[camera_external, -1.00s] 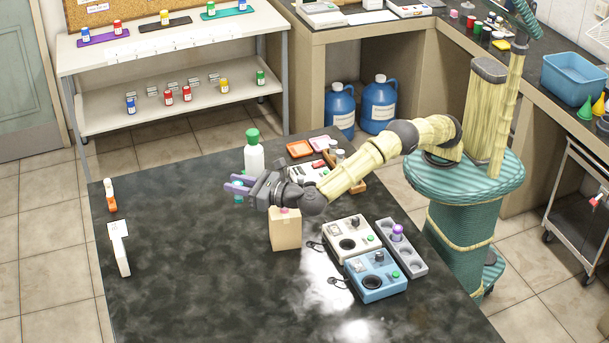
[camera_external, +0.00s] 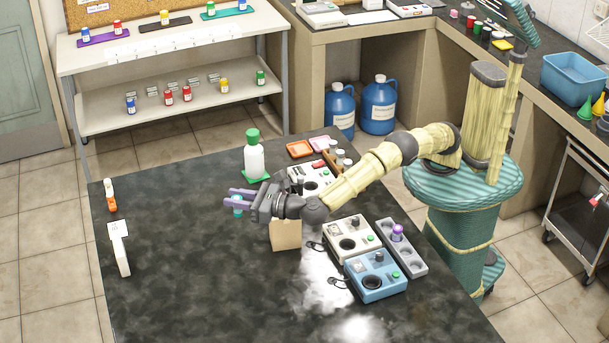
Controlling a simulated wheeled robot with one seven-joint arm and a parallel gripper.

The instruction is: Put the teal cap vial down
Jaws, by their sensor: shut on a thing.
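The teal cap vial (camera_external: 237,211) is small in the external view, and mostly its teal cap shows between the purple fingers. My gripper (camera_external: 239,201) is shut on it, over the dark bench top (camera_external: 190,270). I cannot tell whether the vial touches the bench or hangs just above it. The gripper points left, with the arm reaching in from the right.
A green-capped white bottle (camera_external: 254,160) stands behind the gripper. A cardboard box (camera_external: 285,236) is close under the wrist. White and blue devices (camera_external: 377,278) and a grey rack (camera_external: 410,256) stand at right. The bench's left and front are mostly clear.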

